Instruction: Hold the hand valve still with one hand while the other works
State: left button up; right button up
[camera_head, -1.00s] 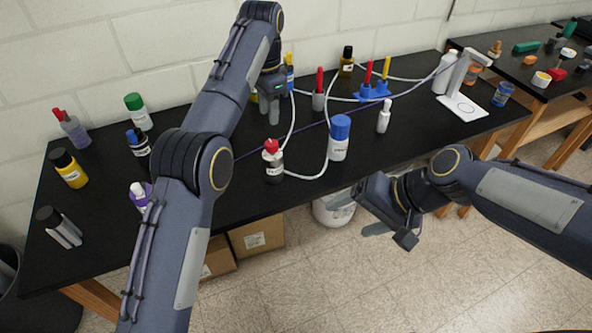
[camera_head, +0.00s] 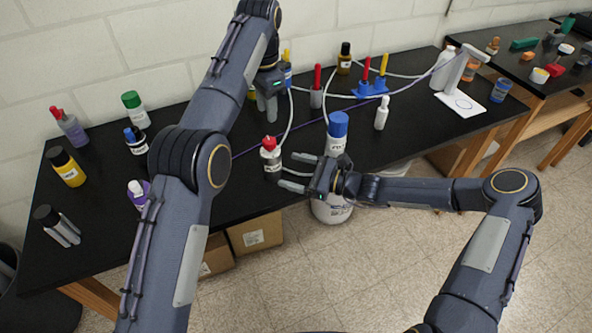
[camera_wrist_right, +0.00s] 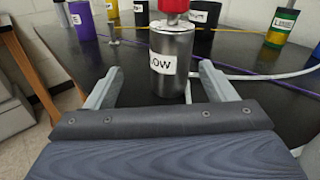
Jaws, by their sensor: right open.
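A small metal cylinder with a red top (camera_head: 271,158), likely the hand valve, stands upright near the front of the black table. In the right wrist view the metal cylinder (camera_wrist_right: 171,62) has a white label ending in "LOW"; white tubing shows beside it. My right gripper (camera_head: 294,171) is open, its fingers pointing left at the cylinder. In the wrist view the cylinder stands ahead of the gap between the fingertips, with no contact visible. My left gripper (camera_head: 267,104) points down over the back of the table; whether it holds anything is unclear.
A blue-capped white bottle (camera_head: 337,132) stands just behind my right gripper. A red-capped tube (camera_head: 316,88), a small white bottle (camera_head: 382,114) and a blue rack (camera_head: 372,88) stand behind. White tubing (camera_head: 291,115) crosses the table. Several bottles stand at the left, including a yellow one (camera_head: 66,168).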

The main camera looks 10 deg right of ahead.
aim_at(271, 162)
jog(key=shift+w+f+m+t, duration=0.5)
jog(key=shift+w+f+m, duration=0.1)
jog(key=shift+m, duration=0.2)
jog(key=shift+w+a, duration=0.2)
jog(key=shift+a, duration=0.05)
jog(key=x, duration=0.7)
